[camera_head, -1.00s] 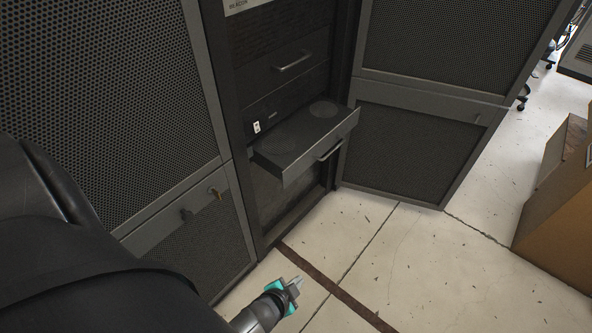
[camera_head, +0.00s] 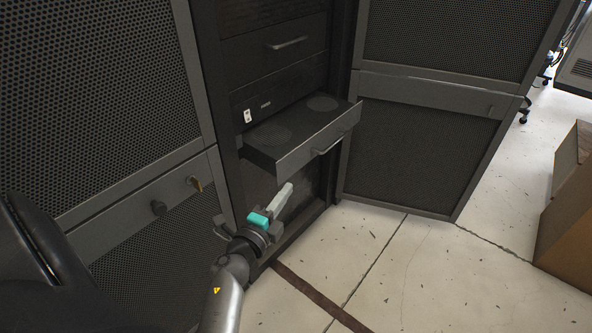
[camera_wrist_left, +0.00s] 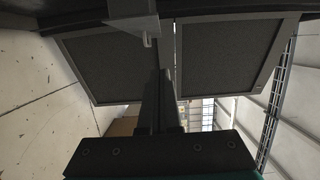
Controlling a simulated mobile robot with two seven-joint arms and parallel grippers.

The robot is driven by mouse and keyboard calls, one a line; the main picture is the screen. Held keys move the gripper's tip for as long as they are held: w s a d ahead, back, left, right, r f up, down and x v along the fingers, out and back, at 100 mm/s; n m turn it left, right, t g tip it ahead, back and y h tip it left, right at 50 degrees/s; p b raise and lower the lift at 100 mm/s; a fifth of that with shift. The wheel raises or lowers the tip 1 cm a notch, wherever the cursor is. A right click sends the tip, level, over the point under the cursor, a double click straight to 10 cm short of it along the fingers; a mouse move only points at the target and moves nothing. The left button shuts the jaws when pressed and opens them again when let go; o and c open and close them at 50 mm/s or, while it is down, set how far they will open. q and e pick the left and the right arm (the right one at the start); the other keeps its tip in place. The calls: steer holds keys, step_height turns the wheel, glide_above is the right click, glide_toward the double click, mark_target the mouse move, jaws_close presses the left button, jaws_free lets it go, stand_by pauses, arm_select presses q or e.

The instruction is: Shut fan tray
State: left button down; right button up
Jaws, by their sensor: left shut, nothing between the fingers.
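The fan tray (camera_head: 318,143) is a dark grey drawer pulled out of the rack, with two round fan grilles on top and a bar handle (camera_head: 328,147) on its front. My left gripper (camera_head: 288,187) is shut and empty, below the tray's front panel and apart from the handle as far as I can tell. Its fingers (camera_wrist_left: 160,105) point away in the left wrist view. A grey part at the top of that view may be the tray, but I cannot tell. My right gripper is not in view.
A closed drawer with a handle (camera_head: 287,43) sits above the tray. Perforated doors flank the open rack bay, the left one (camera_head: 95,90) with knobs, the right one (camera_head: 420,150) angled outward. A cardboard box (camera_head: 570,220) stands at right. The floor between is clear.

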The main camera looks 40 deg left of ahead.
mark_target(278, 158)
arm_select(q)
steer(key=shift+w+a+b, duration=0.65)
steer(key=shift+w+a, duration=0.3)
steer(key=shift+w, duration=0.7)
steer(key=shift+w+a+b, duration=0.6)
steer(key=shift+w+a, duration=0.35)
steer(key=shift+w, duration=0.75)
steer(key=shift+w+a+b, duration=0.65)
steer(key=shift+w+a, duration=0.3)
steer(key=shift+w, duration=0.7)
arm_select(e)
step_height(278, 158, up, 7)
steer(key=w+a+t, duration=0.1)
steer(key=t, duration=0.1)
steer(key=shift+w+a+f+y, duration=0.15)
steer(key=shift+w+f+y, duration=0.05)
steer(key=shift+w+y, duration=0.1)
arm_select(q)
steer(key=a, duration=0.4)
steer(key=shift+w+a, duration=0.15)
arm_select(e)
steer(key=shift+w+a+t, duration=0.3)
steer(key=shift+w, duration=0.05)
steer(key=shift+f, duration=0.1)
